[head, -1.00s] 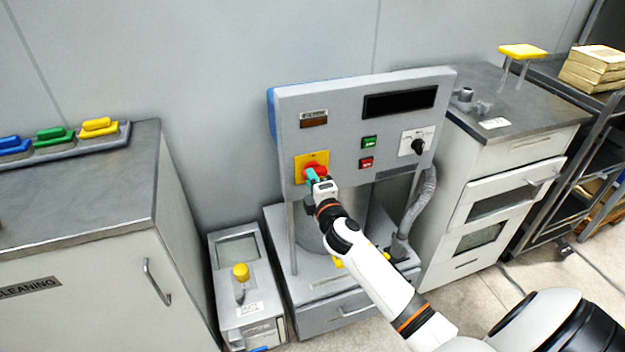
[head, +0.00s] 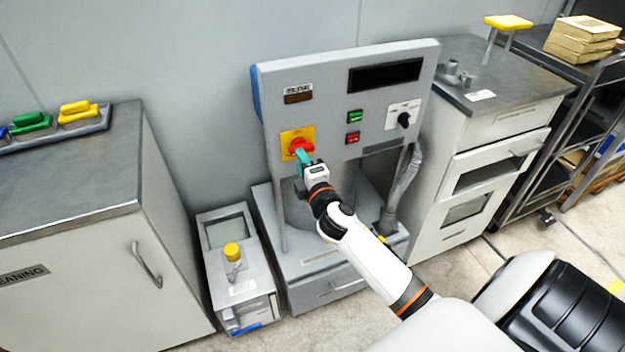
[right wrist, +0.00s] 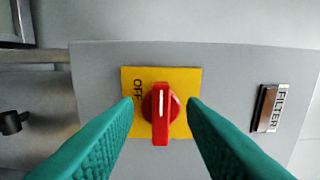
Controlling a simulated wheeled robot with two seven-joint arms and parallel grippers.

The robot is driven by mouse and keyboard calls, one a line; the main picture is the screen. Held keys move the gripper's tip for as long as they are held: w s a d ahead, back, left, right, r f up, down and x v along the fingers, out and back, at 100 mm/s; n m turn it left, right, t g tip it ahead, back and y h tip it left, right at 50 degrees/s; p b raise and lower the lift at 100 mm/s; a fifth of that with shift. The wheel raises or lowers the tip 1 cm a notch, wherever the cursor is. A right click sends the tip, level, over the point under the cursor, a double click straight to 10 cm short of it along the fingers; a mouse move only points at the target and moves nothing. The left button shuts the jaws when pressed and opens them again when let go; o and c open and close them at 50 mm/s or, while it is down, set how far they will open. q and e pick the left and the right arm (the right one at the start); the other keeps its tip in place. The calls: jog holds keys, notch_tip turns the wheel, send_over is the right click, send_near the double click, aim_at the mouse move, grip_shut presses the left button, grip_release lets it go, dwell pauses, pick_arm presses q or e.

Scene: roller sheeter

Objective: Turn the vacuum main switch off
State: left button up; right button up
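The vacuum main switch is a red rotary knob (head: 301,146) on a yellow plate (head: 284,142) on the grey panel's left side. In the right wrist view the knob (right wrist: 160,106) has a white mark, its bar upright in the picture; an OFF label (right wrist: 138,91) is printed sideways left of it on the yellow plate. My right gripper (head: 303,157) is at the knob's lower edge in the head view. Its teal fingers (right wrist: 160,104) are open on either side of the knob, with visible gaps. My left gripper is not in view.
The panel also has a green button (head: 355,117), a red button (head: 352,138), a black selector (head: 404,120) and a dark display (head: 385,75). A hose (head: 403,185) hangs at the right. A cabinet (head: 80,240) stands left and a drawer unit (head: 470,215) right.

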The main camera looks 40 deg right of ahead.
jog(key=v, duration=0.9)
jog(key=shift+s+b, duration=0.15)
jog(key=shift+b, duration=0.3)
